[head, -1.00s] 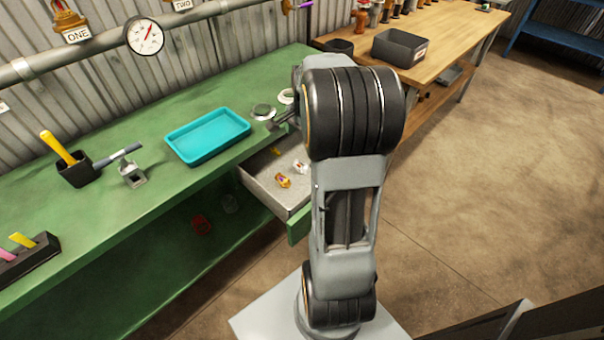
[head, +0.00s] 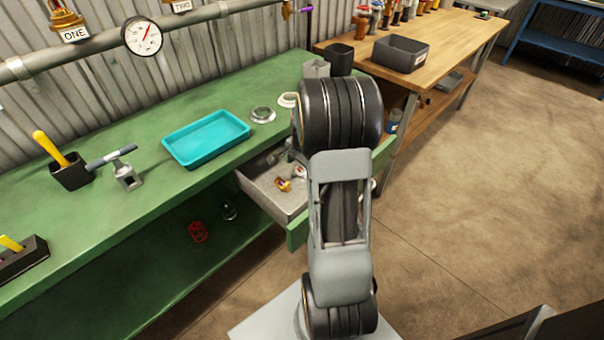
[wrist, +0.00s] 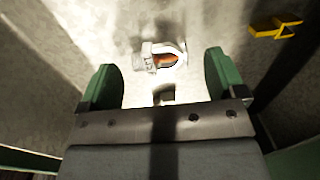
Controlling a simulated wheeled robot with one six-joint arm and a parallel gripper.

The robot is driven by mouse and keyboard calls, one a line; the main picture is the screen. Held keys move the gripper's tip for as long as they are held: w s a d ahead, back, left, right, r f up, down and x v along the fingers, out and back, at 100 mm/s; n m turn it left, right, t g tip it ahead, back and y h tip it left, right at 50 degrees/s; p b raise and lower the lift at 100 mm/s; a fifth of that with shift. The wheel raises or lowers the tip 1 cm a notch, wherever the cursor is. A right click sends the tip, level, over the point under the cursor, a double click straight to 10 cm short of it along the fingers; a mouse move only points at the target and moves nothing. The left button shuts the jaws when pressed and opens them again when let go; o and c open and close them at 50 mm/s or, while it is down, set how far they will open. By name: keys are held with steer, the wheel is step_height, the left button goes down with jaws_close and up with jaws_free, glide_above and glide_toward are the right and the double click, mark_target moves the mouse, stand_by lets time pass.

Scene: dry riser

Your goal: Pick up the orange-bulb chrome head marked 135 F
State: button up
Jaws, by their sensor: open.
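In the wrist view a pale chrome head (wrist: 147,58) with an orange-red bulb lies on its side on the drawer floor. Small dark marks show on its end, but I cannot read them. My gripper (wrist: 160,78) is open above the drawer floor, its two green fingers spread to the left and right of the head, with the head slightly beyond the fingertips. It is not gripped. In the head view the open drawer (head: 262,194) holds a brass-coloured head (head: 284,185) with a purple part. My arm partly covers the drawer and my gripper there.
A yellow piece (wrist: 275,27) lies at upper right in the wrist view. The drawer's walls stand close around. On the green bench are a teal tray (head: 205,139), a round metal ring (head: 262,114) and a black holder (head: 72,176). A wooden table (head: 450,45) stands behind.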

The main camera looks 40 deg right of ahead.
steer(key=shift+f, duration=0.7)
steer(key=shift+c, duration=0.2)
steer(key=shift+r, duration=0.1)
steer(key=c, duration=1.1)
